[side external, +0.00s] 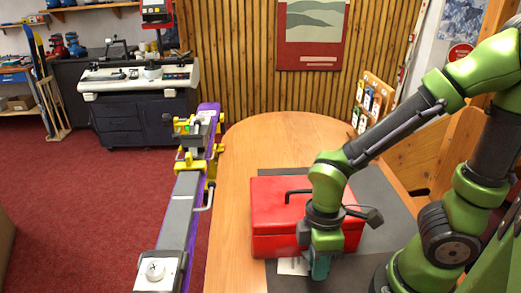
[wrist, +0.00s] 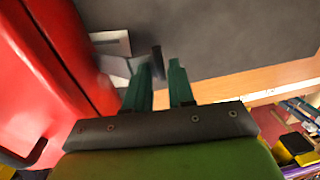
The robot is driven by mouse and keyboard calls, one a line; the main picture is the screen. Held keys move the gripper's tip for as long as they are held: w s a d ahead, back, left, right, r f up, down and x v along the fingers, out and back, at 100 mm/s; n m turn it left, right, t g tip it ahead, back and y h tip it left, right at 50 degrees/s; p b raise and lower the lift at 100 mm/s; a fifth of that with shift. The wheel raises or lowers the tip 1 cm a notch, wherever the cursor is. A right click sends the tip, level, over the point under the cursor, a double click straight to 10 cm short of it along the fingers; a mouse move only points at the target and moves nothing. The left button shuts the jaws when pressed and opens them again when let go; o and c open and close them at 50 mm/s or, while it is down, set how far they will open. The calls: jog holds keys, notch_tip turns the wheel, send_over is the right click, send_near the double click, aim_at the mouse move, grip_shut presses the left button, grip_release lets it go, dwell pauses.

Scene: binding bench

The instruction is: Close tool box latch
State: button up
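A red tool box (side external: 275,215) with a black top handle (side external: 296,192) sits with its lid down on the dark mat. In the wrist view, the red box (wrist: 50,60) fills the left side, its handle (wrist: 30,155) at lower left. A grey metal piece (wrist: 118,68), apparently the latch, sticks out from the box's front, with a dark bar (wrist: 157,62) near its outer end. My gripper (side external: 320,266) is low in front of the box. In the wrist view my gripper (wrist: 160,72) has its two teal fingers apart beside the metal piece; contact is unclear.
The dark mat (side external: 377,190) lies on a wooden table (side external: 240,165). A purple-edged bench (side external: 183,205) with yellow clamps stands left of the table. The table left of the box is clear.

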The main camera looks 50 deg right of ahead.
jog(key=shift+f, duration=0.2)
grip_shut()
dwell(1.4)
